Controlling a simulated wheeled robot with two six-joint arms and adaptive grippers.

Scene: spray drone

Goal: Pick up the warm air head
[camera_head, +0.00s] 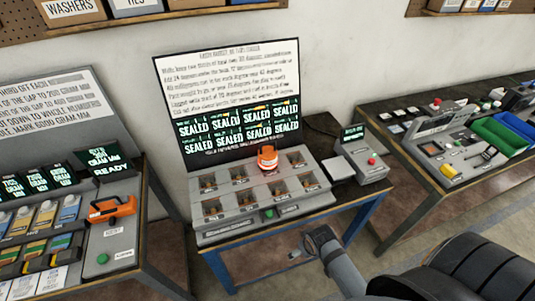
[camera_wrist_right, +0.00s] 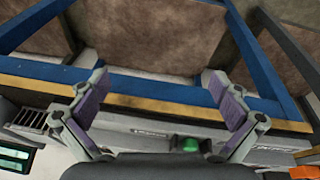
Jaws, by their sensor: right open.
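An orange and white rounded thing (camera_head: 267,158) stands at the back of the grey tray unit (camera_head: 240,197) on the middle bench. An orange tool with a handle (camera_head: 111,208) lies on a grey box on the left bench. I cannot tell for sure which of the two is the warm air head. My right gripper (camera_head: 303,245) is low in front of the middle bench, apart from both. In the right wrist view its two fingers (camera_wrist_right: 160,88) are spread and empty, facing the bench's front edge. My left gripper is out of view.
The middle bench has a blue frame (camera_head: 352,222). A green button (camera_head: 268,213) is on the unit's front and shows in the wrist view (camera_wrist_right: 188,145). A box with a red button (camera_head: 372,161) stands to the right. Behind is an upright board reading SEALED (camera_head: 230,65).

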